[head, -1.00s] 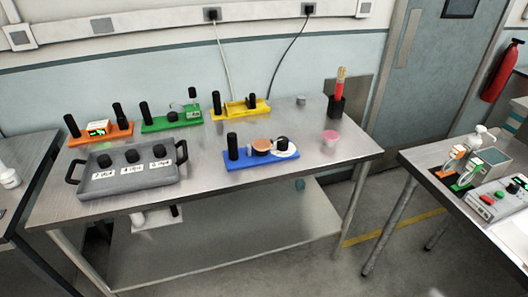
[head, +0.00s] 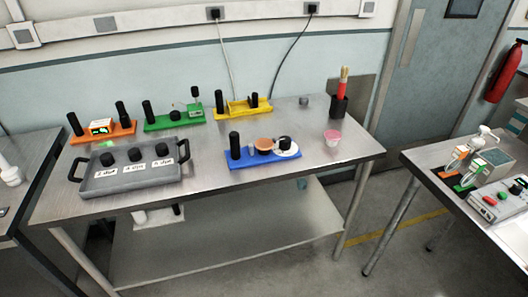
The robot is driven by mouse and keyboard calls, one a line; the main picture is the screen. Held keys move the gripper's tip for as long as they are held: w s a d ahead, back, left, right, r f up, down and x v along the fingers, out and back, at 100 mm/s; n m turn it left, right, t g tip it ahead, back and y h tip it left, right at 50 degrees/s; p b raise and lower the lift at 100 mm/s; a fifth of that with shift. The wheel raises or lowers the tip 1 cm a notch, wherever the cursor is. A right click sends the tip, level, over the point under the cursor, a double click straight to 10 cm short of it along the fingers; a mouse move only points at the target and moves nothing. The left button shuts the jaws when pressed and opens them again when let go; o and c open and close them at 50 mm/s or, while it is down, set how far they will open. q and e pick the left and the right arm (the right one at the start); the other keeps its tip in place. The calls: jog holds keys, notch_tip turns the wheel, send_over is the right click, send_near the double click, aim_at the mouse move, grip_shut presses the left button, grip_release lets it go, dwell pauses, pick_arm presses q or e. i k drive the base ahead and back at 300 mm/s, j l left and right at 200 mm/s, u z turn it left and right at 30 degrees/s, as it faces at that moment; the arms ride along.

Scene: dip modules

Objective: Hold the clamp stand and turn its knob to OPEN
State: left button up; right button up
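A blue module (head: 262,162) stands near the front middle of the steel table. It carries a tall black post (head: 235,145), a copper-coloured round part (head: 264,144) and a black knob (head: 285,143) on a white dial. This looks like the clamp stand with its knob, but no name is readable on it. The dial's markings are too small to read, so the knob's setting cannot be told. Neither of my grippers is in view, and nothing touches the blue module.
Orange (head: 108,132), green (head: 174,122) and yellow (head: 243,112) modules stand along the back. A grey tray (head: 130,185) with several black knobs is at left. A pink cup (head: 333,138) and a black holder (head: 339,107) are at right. The table's front right is clear.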

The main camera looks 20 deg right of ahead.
aim_at(285, 141)
jog(key=i+l, duration=0.45)
jog(key=l, duration=0.15)
jog(key=i+l, duration=0.5)
jog(key=l, duration=0.05)
